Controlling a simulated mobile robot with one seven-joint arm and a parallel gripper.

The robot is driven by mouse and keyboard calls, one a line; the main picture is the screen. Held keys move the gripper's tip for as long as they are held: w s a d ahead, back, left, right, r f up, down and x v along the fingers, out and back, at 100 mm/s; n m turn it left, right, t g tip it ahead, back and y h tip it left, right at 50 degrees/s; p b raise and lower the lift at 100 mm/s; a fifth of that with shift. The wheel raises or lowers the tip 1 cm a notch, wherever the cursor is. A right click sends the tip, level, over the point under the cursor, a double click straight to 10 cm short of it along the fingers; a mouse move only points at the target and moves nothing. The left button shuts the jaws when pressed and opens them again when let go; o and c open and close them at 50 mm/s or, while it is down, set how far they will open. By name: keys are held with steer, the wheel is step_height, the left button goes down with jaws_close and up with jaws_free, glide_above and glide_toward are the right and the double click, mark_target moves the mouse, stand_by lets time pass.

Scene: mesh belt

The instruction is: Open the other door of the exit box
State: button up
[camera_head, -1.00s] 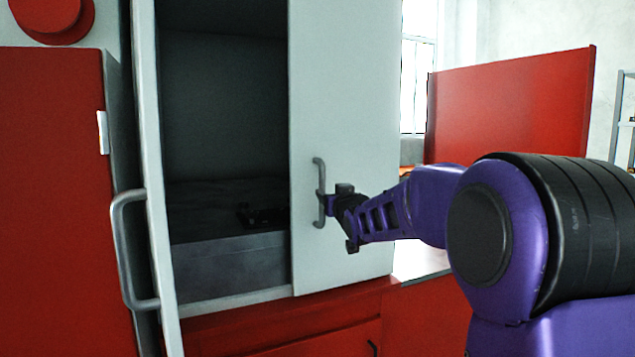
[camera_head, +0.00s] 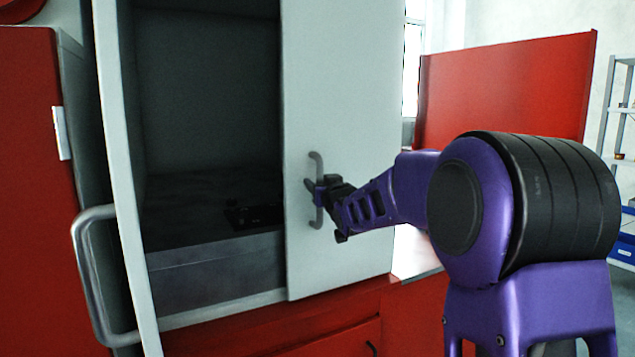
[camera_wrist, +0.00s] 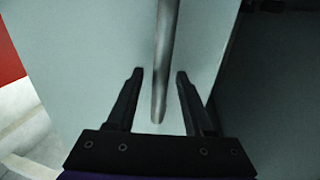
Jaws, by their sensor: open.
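The exit box (camera_head: 217,297) is a grey-white cabinet with a dark interior. Its left door (camera_head: 119,180) stands swung open, seen nearly edge-on, with a grey bar handle (camera_head: 90,275). Its right door (camera_head: 345,110) is a pale panel covering the right part of the opening. The right door's upright handle (camera_head: 317,160) is at my gripper (camera_head: 318,190). In the wrist view, the handle (camera_wrist: 164,60) comes down between the two fingers of my gripper (camera_wrist: 160,75), which are apart. A gap shows on each side of the handle, so the fingers are not closed on it.
A dark flat object (camera_head: 255,216) lies inside the box. A red cabinet (camera_head: 40,190) stands at the left and a red panel (camera_head: 505,90) behind my arm. A shelf rack (camera_head: 612,110) is at the far right.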

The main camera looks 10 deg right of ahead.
jaws_close()
steer(key=shift+r, duration=0.1)
stand_by(1.3)
